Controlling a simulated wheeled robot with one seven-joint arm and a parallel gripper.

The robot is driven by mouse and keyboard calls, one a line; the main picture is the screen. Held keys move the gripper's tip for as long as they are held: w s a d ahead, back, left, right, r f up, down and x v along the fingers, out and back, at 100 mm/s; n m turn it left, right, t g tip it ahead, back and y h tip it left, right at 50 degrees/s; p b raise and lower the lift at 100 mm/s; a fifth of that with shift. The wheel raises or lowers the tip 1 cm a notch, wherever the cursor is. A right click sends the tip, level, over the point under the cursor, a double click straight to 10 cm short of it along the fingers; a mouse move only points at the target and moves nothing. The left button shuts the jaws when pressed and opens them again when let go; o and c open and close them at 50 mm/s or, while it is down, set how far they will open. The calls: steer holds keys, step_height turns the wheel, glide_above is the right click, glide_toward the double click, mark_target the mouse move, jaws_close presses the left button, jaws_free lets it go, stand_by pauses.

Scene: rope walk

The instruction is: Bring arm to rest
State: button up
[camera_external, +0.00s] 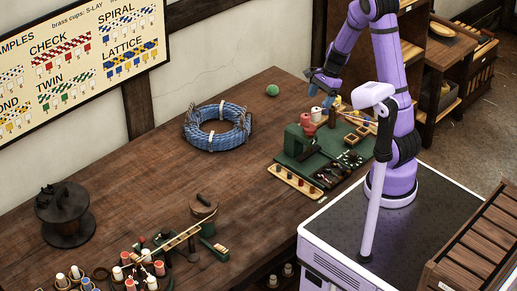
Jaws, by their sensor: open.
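My purple arm rises from its base on the dark top of my cart and bends over toward the table. My gripper (328,101) hangs at the end of the arm, open, above the back of the green work board (289,162). It points down near a white-topped bobbin (316,114) and a red bobbin (308,128). The small view does not show whether the fingers touch anything; I see nothing held between them.
A blue rope coil (216,139) and a green ball (272,90) lie on the wooden table (150,170). A dark reel (63,215) and several bobbins (130,285) stand at the front left. Shelves (440,75) stand behind my arm. The table's middle is clear.

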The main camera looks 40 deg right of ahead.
steer(key=s+a+r+n+t+h, duration=0.1)
steer(key=s+a+r+n, duration=0.3)
steer(key=r, duration=0.3)
steer(key=s+a+r+n, duration=0.2)
steer(key=s+r+n, duration=0.2)
steer(key=r+n, duration=0.25)
steer(key=s+a+r+n+t+h, duration=0.2)
steer(key=s+r+n, duration=0.6)
steer(key=s, duration=0.4)
steer(key=shift+n+t+h, duration=0.35)
steer(key=shift+t+h, duration=0.15)
steer(key=shift+h, duration=0.1)
stand_by(1.2)
